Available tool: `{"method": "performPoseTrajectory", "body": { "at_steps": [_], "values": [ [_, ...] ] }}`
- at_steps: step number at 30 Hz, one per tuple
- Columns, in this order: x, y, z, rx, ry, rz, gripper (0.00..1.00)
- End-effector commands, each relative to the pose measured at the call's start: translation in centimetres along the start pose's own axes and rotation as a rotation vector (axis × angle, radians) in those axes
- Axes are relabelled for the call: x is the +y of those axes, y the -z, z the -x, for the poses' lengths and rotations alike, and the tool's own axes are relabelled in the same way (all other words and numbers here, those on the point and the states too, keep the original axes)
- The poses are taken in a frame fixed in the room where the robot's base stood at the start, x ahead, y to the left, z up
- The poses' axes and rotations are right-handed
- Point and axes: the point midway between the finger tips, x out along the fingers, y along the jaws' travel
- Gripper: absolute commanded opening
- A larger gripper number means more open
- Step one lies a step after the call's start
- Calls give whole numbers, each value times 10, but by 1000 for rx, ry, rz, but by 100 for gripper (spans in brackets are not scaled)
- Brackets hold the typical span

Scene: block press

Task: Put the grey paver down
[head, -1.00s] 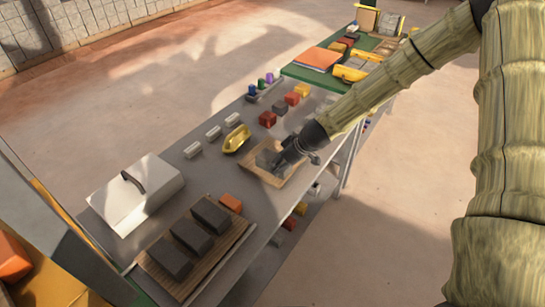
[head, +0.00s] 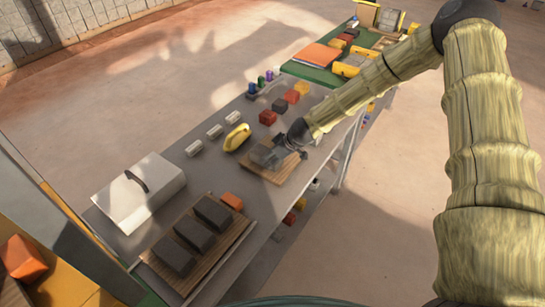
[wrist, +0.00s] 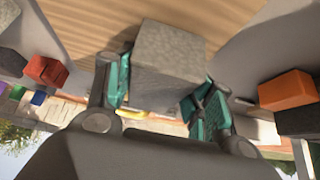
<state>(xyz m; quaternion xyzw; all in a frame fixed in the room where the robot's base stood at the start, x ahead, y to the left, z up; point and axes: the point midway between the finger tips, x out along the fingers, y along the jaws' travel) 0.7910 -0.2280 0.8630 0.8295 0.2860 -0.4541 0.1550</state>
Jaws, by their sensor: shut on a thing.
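The grey paver (head: 263,155) is between the fingers of my gripper (head: 284,148), over the small wooden board (head: 278,178) near the bench's front edge. In the wrist view the paver (wrist: 168,55) shows as a rough grey block. The teal finger pads of my gripper (wrist: 162,98) are shut on its two sides. The wooden board (wrist: 85,22) lies behind it, with a dark shadow beside the block. I cannot tell whether the paver's underside touches the board.
A yellow tray-like piece (head: 237,138) stands just left of the board. Red and dark blocks (head: 268,117) are behind it. Several dark pavers (head: 193,233) lie on a slatted board at the near left, beside an orange block (head: 232,201) and a white case (head: 138,197).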

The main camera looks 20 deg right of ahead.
Motion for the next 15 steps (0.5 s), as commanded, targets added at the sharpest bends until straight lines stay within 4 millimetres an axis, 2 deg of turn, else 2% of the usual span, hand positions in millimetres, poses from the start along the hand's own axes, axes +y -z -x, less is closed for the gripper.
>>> {"method": "performPoseTrajectory", "body": {
  "at_steps": [15],
  "values": [
    [0, -2, -6, 2, -1, 1, 0]
  ]
}}
